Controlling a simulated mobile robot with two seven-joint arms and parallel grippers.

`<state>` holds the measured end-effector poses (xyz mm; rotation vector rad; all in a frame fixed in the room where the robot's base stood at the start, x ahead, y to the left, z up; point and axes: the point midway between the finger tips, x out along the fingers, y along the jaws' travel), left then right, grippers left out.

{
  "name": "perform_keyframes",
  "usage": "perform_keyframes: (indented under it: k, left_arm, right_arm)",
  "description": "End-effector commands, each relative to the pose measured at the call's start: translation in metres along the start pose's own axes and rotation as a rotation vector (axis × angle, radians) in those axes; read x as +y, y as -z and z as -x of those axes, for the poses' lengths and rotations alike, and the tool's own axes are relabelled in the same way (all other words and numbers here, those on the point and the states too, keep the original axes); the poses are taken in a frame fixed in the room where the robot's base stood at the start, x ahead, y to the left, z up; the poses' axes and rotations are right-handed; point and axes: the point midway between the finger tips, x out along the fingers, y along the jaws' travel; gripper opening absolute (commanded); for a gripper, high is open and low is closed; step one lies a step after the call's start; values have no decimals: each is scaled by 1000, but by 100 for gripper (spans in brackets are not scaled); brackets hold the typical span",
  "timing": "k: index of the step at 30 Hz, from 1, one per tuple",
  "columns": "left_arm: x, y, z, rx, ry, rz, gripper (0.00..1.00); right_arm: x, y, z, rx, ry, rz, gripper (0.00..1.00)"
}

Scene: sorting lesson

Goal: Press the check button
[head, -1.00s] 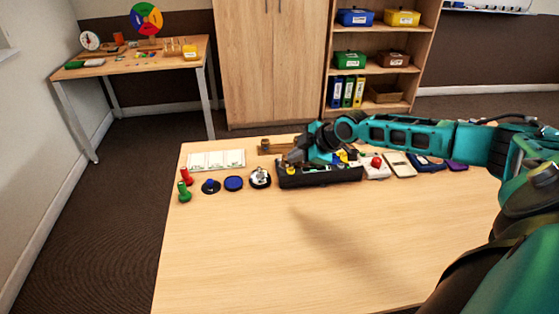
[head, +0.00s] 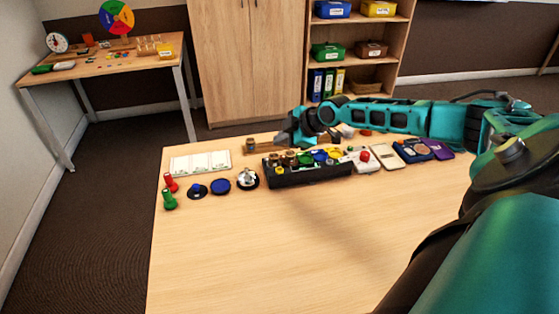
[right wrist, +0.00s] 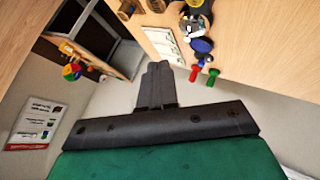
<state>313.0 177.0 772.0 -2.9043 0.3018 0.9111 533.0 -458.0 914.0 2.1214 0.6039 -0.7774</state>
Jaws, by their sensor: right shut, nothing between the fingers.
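None of the buttons carries a check mark that I can read. A white box (head: 364,166) with a red domed button (head: 365,156) and a small green one stands right of the black tray. A flat blue disc (head: 220,186), a black disc with a blue knob (head: 197,191) and a silver bell-like piece (head: 247,178) stand left of the tray. My right gripper (head: 282,139) is shut and empty, above the back of the tray. In the right wrist view its fingers (right wrist: 157,72) are together, touching nothing visible. My left gripper is out of view.
The black tray (head: 310,176) holds several coloured pieces. Red (head: 170,183) and green (head: 169,200) pegs stand at the left edge near a white card (head: 200,163). A beige device (head: 386,157) and a purple piece (head: 438,149) lie at right. The table front is clear.

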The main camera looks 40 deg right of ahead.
Motion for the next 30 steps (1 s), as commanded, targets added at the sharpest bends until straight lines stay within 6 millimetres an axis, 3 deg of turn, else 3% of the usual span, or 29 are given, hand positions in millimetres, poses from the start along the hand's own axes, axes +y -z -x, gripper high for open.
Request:
perform_keyframes:
  k: [13, 30]
  left_arm:
    - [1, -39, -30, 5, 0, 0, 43]
    - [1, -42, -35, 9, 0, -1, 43]
  right_arm:
    - [-34, -34, -47, 0, 0, 0, 0]
    - [-38, -37, -51, 0, 0, 1, 0]
